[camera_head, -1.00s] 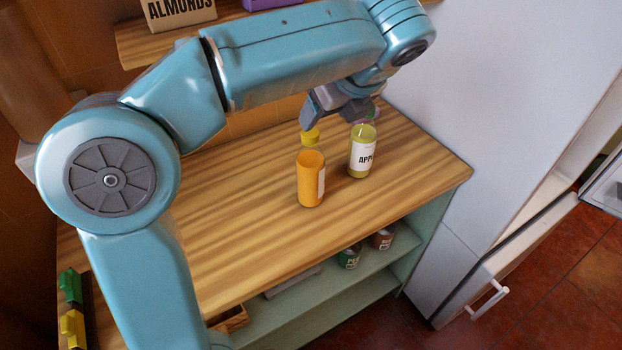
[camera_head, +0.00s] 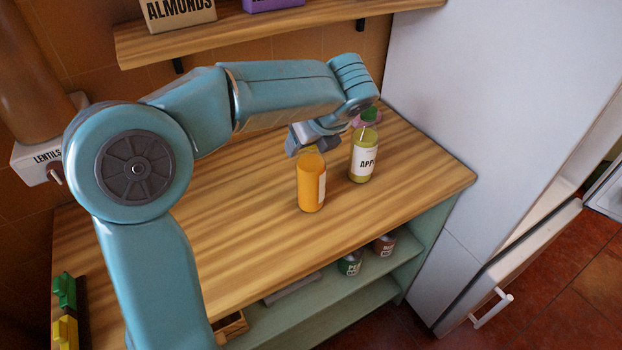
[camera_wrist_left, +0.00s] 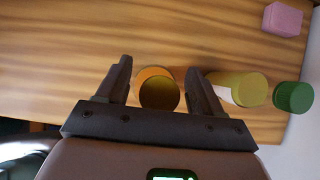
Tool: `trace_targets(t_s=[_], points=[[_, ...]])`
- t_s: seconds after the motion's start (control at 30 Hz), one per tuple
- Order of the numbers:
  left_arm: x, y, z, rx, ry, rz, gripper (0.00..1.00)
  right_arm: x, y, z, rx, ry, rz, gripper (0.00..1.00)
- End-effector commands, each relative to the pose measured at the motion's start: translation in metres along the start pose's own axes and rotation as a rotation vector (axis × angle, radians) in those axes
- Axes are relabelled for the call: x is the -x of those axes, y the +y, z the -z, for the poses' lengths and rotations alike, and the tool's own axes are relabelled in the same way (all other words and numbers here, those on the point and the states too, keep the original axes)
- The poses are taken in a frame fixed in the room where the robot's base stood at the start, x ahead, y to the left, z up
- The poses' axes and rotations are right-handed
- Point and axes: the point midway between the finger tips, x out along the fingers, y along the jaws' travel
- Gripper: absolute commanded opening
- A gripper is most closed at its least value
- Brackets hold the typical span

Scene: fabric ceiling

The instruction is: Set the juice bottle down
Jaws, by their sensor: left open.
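An orange juice bottle (camera_head: 311,186) with a pale label stands upright on the wooden counter (camera_head: 240,230). My left gripper (camera_head: 308,150) is open at the top of this bottle in the head view. A yellow-green bottle (camera_head: 363,158) with a label reading "APP" and a green cap stands upright just to the right. It also shows in the left wrist view (camera_wrist_left: 240,88), outside the right finger. My right gripper is not in view.
A pink object (camera_wrist_left: 283,18) lies on the counter beyond the bottles. A tall white cabinet (camera_head: 450,100) borders the counter on the right. A shelf (camera_head: 290,40) with boxes hangs above. The counter's left and front are mostly clear. Cans (camera_head: 350,263) stand on the shelf below.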

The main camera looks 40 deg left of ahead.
Motion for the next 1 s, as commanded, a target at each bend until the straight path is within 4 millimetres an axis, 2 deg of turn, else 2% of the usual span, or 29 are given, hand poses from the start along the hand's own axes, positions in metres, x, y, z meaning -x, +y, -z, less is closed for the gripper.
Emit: trace_targets(t_s=[0.07,0.2,0.27,1.0], points=[[0.0002,0.0000,0.0000,0.000,0.000,0.000,0.67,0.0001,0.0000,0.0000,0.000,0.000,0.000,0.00],[0.0004,0.0000,-0.0001,0.000,0.000,0.000,0.21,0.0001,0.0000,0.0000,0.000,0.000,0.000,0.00],[0.0004,0.0000,0.0000,0.000,0.000,-0.001,0.01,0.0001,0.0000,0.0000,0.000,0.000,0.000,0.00],[0.0000,0.0002,0.0011,-0.001,0.003,-0.002,0.00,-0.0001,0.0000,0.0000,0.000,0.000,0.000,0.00]])
